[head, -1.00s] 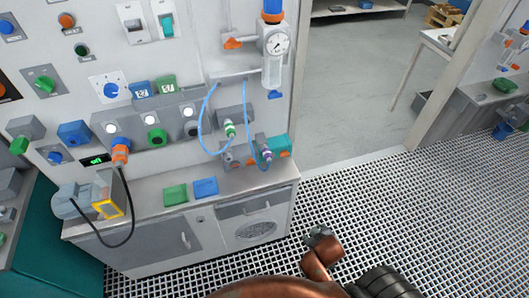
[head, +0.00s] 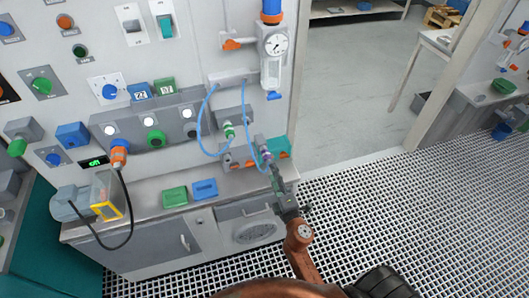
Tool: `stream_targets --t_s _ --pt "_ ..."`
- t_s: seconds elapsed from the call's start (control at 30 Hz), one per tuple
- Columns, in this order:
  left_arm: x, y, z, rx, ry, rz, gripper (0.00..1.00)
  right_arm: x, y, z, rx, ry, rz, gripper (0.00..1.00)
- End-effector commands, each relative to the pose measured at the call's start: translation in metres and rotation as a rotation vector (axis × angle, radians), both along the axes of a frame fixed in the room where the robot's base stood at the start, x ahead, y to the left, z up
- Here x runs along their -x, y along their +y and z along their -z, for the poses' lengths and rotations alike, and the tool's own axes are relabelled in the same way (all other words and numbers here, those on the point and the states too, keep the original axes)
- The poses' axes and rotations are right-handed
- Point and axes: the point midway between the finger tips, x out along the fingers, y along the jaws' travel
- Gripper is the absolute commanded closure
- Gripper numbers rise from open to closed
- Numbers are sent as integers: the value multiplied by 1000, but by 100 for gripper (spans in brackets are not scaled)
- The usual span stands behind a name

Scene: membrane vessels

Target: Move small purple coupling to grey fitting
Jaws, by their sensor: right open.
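The small purple coupling (head: 267,156) hangs at the lower end of a blue hose at the manifold low on the panel. My right gripper (head: 272,168) reaches up to it from below, with its fingertips at or just beside the coupling. It is open; whether the fingers straddle the coupling is too small to tell. A grey fitting (head: 227,159) shows at the left end of the manifold. A green-and-white coupling (head: 229,131) on another blue hose sits above it. My left gripper is not in view.
The teal block with orange parts (head: 280,146) is right beside the coupling. The worktop (head: 150,188) holds a green pad (head: 174,197), a blue pad (head: 205,188) and a pump unit (head: 70,204). Grating floor lies open to the right.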

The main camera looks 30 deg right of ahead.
Motion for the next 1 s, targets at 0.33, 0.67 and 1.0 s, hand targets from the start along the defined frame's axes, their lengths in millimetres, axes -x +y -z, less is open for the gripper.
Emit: stream_targets --t_s 0.33,0.67,1.0 --pt "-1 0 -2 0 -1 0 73 -12 -3 -2 -1 -2 1 56" --pt "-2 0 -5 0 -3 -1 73 -56 -13 -1 -3 -2 0 56" --pt "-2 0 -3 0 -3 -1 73 -84 -21 0 -3 -1 2 56"
